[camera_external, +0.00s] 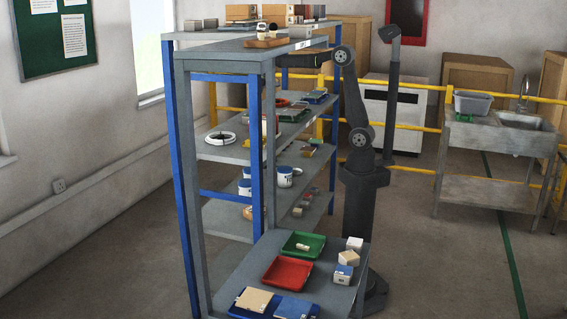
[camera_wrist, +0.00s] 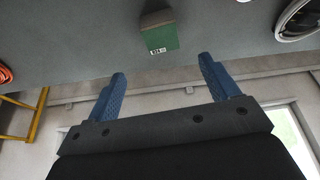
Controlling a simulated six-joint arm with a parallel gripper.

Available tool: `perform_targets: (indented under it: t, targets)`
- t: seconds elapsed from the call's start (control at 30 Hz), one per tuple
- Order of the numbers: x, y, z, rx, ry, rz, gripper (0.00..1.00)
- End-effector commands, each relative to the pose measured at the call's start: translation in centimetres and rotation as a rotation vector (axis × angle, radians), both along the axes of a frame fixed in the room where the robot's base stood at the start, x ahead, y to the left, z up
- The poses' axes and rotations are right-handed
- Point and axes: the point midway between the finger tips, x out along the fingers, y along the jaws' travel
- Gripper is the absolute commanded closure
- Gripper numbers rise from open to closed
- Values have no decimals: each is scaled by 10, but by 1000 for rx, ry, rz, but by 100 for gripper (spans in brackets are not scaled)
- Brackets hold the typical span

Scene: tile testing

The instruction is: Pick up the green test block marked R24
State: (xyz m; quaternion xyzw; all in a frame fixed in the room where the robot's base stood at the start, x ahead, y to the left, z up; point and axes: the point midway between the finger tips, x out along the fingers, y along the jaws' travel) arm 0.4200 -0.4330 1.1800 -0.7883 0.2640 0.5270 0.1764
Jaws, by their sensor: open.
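A green block (camera_wrist: 158,38) with a small white label shows in the wrist view, on a grey shelf surface (camera_wrist: 90,45). The label's print is too small to read surely. A brownish piece sits at its upper end. My gripper (camera_wrist: 161,70) is open, with its blue fingers apart below the block in the picture. The block lies beyond the fingertips, roughly in line with the gap, and nothing is between them. In the external view my arm (camera_external: 356,100) stands behind the shelf rack, and the gripper is hidden there. I cannot pick out the block there.
The rack's posts (camera_external: 188,190) and top shelf (camera_external: 215,49) bound the space. The coil also shows on the middle shelf (camera_external: 220,138).

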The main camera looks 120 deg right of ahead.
Motion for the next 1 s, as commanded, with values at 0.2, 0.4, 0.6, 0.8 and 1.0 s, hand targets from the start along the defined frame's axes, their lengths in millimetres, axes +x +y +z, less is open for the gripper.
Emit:
perform_targets:
  t: [0.2,0.4,0.6,0.8,1.0]
  targets:
    - [15,-11,-46,3,3,0,20]
    - [24,-17,-70,1,0,1,20]
    - [27,-19,-78,0,0,1,20]
    - [36,-25,-103,3,2,0,20]
    - [43,-30,-121,0,0,0,20]
